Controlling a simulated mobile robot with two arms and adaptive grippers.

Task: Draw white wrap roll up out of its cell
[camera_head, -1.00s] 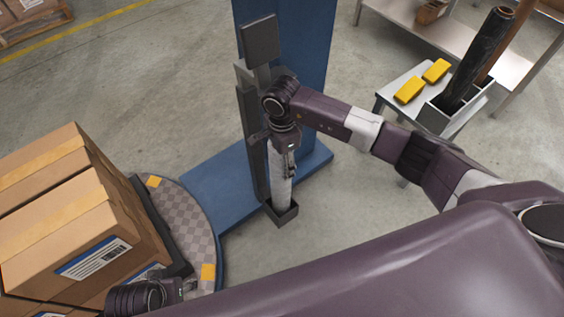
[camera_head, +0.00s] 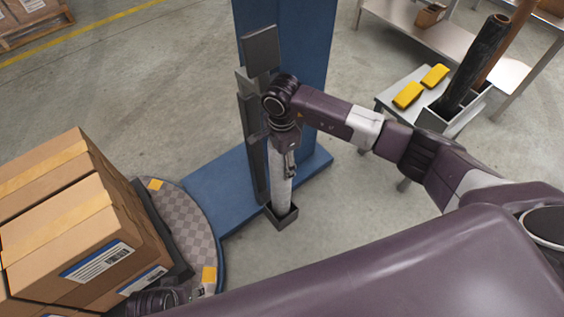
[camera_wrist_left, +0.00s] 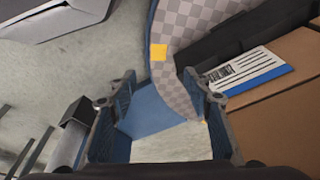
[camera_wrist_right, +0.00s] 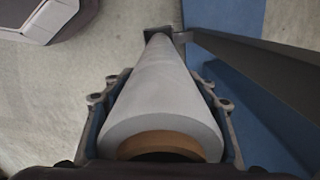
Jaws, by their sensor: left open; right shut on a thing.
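The white wrap roll (camera_head: 281,190) stands upright in the small dark cell (camera_head: 282,220) at the foot of the blue column. In the right wrist view the roll (camera_wrist_right: 165,85) runs away from me, its brown core end nearest, its far end at the dark cell. My right gripper (camera_head: 287,165) is shut around the upper part of the roll; its fingers (camera_wrist_right: 163,95) lie on both sides of it. My left gripper (camera_wrist_left: 160,110) is open and empty, near the stacked boxes; in the head view it is mostly hidden at the bottom edge.
Cardboard boxes (camera_head: 60,220) stand on the round checkered turntable (camera_head: 180,215) at left. The blue column (camera_head: 300,60) and its dark carriage (camera_head: 250,140) rise beside the roll. A side table (camera_head: 395,108) at right holds yellow blocks (camera_head: 408,95) and a bin with a black roll (camera_head: 472,65).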

